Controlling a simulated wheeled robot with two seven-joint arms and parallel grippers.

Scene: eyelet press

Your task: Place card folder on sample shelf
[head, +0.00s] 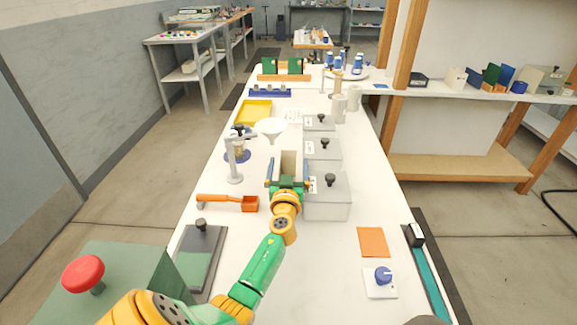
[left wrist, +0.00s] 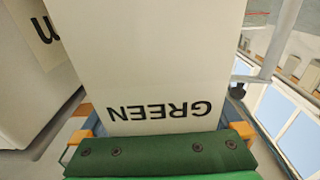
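A cream card folder (head: 289,162) stands upright near the middle of the long white table. In the left wrist view the folder (left wrist: 160,60) fills the middle, with the word GREEN upside down along its near edge. My left gripper (head: 288,180) is at the folder, with its blue fingers spread to either side. Gaps seem to show between fingers and folder in the head view; contact is unclear, and the fingertips are partly hidden in the left wrist view. A white shelf (head: 430,89) at the right holds several upright coloured folders (head: 492,75); no label names it. My right gripper is out of view.
Grey lidded boxes (head: 327,205) stand close to the right of my left gripper. A metal press-like stand (head: 234,165) and an orange tool (head: 228,202) are at its left. An orange sheet (head: 373,242) and a blue knob (head: 383,275) lie at the front right.

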